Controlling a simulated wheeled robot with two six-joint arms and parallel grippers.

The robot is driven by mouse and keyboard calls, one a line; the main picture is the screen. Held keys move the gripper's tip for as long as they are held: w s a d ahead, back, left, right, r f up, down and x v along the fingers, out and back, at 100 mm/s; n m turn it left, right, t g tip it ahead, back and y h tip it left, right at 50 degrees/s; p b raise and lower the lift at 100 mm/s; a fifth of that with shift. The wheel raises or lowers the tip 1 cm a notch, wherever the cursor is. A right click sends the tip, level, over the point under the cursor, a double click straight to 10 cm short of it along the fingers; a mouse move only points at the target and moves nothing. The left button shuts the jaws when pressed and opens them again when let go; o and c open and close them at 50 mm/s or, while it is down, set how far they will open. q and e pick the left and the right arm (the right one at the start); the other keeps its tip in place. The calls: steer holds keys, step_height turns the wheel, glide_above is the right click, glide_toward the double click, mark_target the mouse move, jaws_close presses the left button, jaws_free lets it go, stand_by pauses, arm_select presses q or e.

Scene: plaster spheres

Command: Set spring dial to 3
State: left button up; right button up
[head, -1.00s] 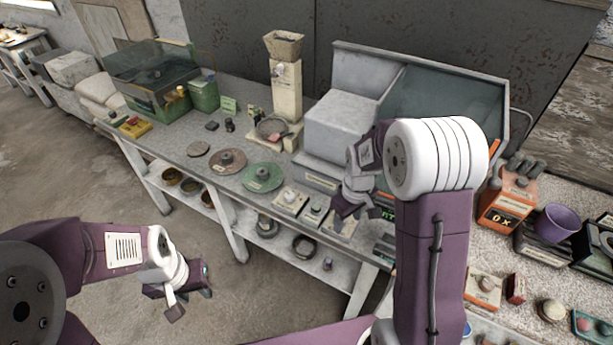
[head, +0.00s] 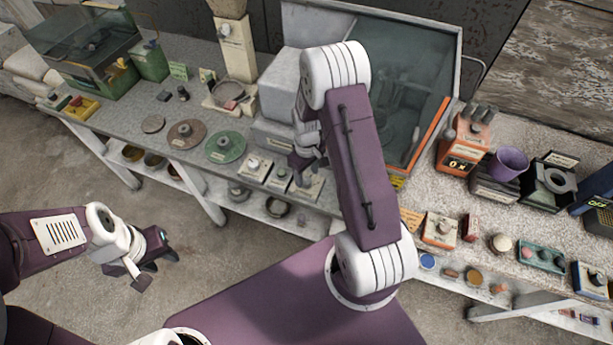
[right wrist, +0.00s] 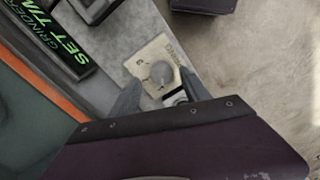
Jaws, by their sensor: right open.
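A cream dial plate with a round grey knob (right wrist: 161,73) shows in the right wrist view.
A dark display with green lettering (right wrist: 50,42) lies beside the dial plate. A green disc (head: 225,147) and a brown disc (head: 187,134) lie on the bench to the left. A grey box machine (head: 285,85) stands behind. An orange device (head: 463,142) stands at right.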

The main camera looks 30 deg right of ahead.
mark_target(307, 183)
steer(key=shift+s+f, duration=0.1)
steer(key=shift+f, duration=0.6)
steer(key=shift+s+a+f, duration=0.1)
steer(key=shift+a+f, duration=0.1)
steer(key=shift+f, duration=0.35)
steer(key=shift+d, duration=0.1)
steer(key=shift+c, duration=0.8)
jaws_close()
